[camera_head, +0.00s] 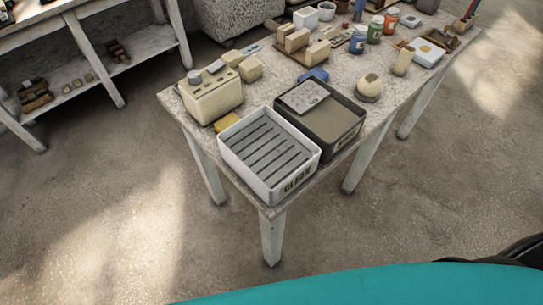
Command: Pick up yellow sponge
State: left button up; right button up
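A small yellow sponge (228,122) lies on the table (182,112) near its left edge. It sits just behind the white tray marked CLEAN and in front of the cream box. Part of it seems hidden by the tray's rim. Neither of my grippers shows in the head view.
The white CLEAN tray (305,180) and a dark-rimmed tray (345,132) stand at the table's near end. Blocks and jars (375,28) crowd the far part. The floor left of the table is clear.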

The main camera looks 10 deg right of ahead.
aim_at(223, 124)
jog(key=k+j+z, duration=0.15)
jog(key=z, duration=0.25)
jog(key=k+j+z, duration=0.15)
jog(key=j+z, duration=0.15)
jog(key=z, duration=0.15)
jog(key=k+j+z, duration=0.15)
jog(key=z, duration=0.25)
jog(key=k+l, duration=0.05)
